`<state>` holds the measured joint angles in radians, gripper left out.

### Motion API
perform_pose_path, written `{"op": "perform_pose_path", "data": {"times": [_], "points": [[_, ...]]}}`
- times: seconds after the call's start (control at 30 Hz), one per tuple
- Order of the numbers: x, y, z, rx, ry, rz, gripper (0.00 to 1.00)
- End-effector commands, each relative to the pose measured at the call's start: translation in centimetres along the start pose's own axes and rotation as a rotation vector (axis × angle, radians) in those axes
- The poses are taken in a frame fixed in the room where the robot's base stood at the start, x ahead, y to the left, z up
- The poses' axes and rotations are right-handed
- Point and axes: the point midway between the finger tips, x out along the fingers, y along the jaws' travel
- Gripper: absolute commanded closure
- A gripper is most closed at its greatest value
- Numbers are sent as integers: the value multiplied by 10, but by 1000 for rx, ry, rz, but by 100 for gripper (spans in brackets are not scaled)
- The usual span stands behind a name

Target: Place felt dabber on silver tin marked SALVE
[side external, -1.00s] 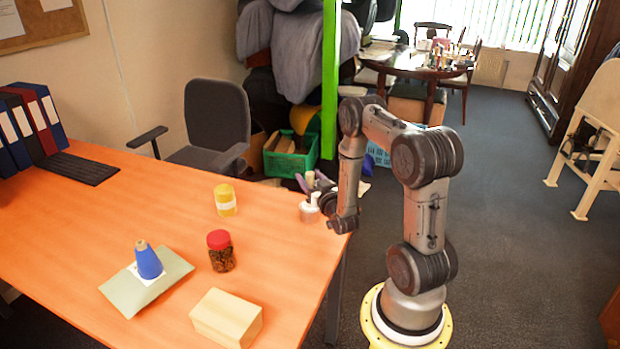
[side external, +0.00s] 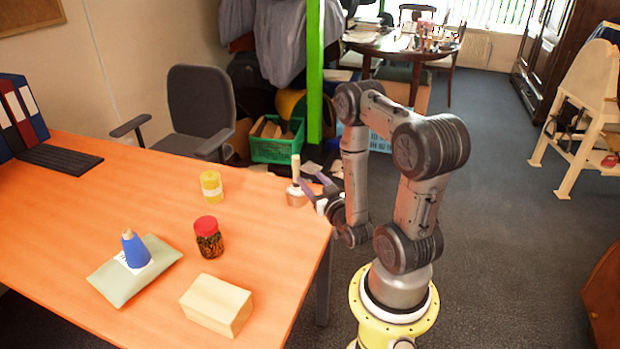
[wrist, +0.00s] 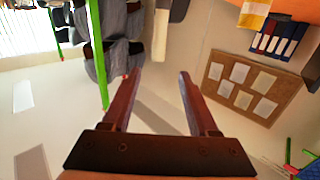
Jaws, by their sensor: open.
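The felt dabber shows as an upright pale wooden handle (side external: 295,168) near the table's far right corner. Below it is a small pale, silvery round piece (side external: 296,197), which looks like the tin; no lettering is readable, and I cannot tell where felt ends and tin begins. My gripper (side external: 313,187) is just right of the handle, its fingers open. In the wrist view, the handle (wrist: 160,38) stands beyond the fingertips, and nothing is between the fingers of my gripper (wrist: 157,76). The tin is not visible there.
A grey chair (side external: 200,105) stands behind.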

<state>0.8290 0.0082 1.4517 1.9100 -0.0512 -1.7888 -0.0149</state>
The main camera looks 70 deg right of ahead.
Motion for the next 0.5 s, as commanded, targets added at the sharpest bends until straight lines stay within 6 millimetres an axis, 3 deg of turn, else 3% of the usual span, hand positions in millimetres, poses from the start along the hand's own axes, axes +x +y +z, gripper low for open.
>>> {"op": "perform_pose_path", "data": {"times": [0.17, 0.3, 0.5], "points": [[26, -29, -18, -10, -76, -75, 40], [44, -69, -44, -31, -194, -167, 40], [31, -123, -86, -78, -372, -294, 40]]}}
